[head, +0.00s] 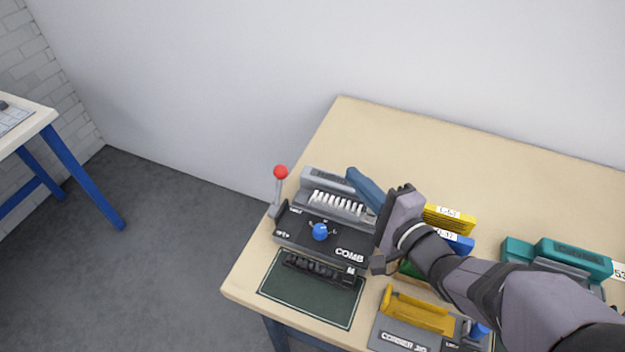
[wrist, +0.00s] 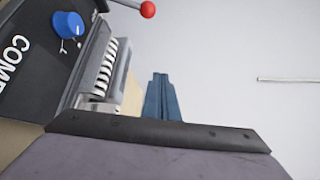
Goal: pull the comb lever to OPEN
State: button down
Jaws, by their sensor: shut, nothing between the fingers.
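The comb binding machine (head: 300,238), black and grey and marked COMB, stands at the left end of the table. Its lever (head: 279,190) rises upright on the machine's left side, with a red ball knob (head: 281,172) on top. In the wrist view the red knob (wrist: 148,9) shows at the top edge with part of its pale stem. My gripper (head: 353,173) has its blue fingers shut and empty, over the machine's right rear end. The fingers (wrist: 160,78) also show closed in the wrist view, clear of the lever. Any OPEN marking is too small to read.
A blue dial (head: 320,231) sits on the machine's front, and a white comb (head: 340,203) lies along its top. A dark green mat (head: 325,306) lies in front. Yellow and blue boxes, a yellow-grey corner jig (head: 415,315) and a teal machine (head: 560,256) stand right. The table behind is clear.

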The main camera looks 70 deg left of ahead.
aim_at(278, 192)
jog(key=s+g, duration=0.1)
jog(key=s, duration=0.1)
jog(key=s+f+n, duration=0.1)
jog(key=s, duration=0.1)
jog(key=s+f+g, duration=0.1)
jog(key=s, duration=0.1)
jog(key=shift+s+a+f+n+g+h+b, duration=0.2)
jog(key=shift+a+f+n+g+h+b, duration=0.1)
jog(key=shift+b, duration=0.1)
jog(key=shift+a, duration=0.1)
jog(key=shift+p+x, duration=0.7)
jog(key=shift+x, duration=4.2)
